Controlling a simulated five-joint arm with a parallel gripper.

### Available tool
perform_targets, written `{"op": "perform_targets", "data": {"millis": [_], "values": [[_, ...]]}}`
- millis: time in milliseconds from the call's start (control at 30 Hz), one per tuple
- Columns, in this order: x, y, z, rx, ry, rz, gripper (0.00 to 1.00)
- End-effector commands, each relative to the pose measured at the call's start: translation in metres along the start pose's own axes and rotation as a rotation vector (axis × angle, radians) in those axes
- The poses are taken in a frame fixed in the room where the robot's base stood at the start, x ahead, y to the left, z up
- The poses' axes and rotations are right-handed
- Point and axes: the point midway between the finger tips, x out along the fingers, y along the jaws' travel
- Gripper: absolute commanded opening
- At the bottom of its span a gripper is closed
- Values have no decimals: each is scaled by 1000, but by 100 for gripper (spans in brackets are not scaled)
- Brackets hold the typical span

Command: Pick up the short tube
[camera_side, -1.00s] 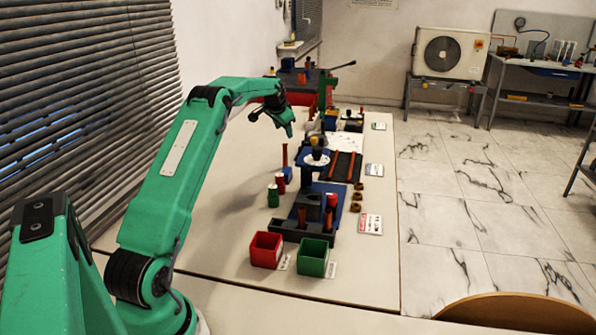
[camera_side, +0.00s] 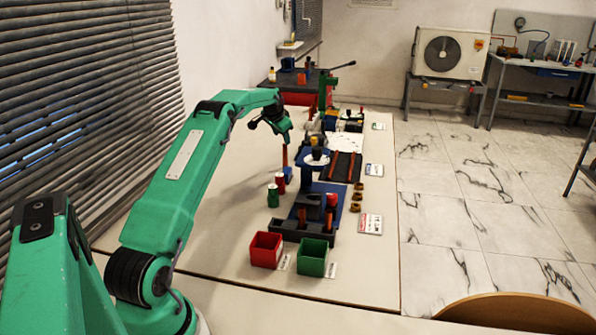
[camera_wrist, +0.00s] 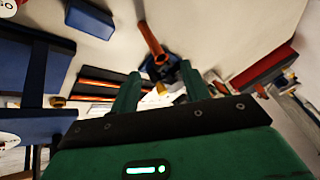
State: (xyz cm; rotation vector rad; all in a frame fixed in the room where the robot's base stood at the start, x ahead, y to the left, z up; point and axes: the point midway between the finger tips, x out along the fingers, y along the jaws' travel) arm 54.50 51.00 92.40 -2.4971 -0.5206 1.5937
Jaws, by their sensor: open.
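A copper-coloured tube (camera_side: 285,156) stands upright in a small blue holder (camera_side: 287,172) on the bench; I take it to be the short tube. In the wrist view the tube (camera_wrist: 152,40) rises from the blue holder (camera_wrist: 172,74), just beyond my fingertips. My gripper (camera_side: 287,139) is just above the tube's top in the side view. In the wrist view my gripper (camera_wrist: 159,82) has its two green fingers apart, with nothing held between them. I cannot tell how exactly the fingers line up with the tube.
Red and green cylinders (camera_side: 273,195) stand close in front of the holder. A blue stand (camera_side: 314,172) and a black tray (camera_side: 343,166) with copper tubes are to the right. A red bin (camera_side: 266,249) and a green bin (camera_side: 313,257) sit nearer. The bench's left side is clear.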

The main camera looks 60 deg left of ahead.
Motion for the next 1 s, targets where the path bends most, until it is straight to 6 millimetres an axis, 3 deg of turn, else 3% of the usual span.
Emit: {"op": "perform_targets", "data": {"millis": [233, 1000], "values": [[4, 0, -1, 0, 0, 0, 46], [50, 0, -2, 0, 0, 1, 46]]}}
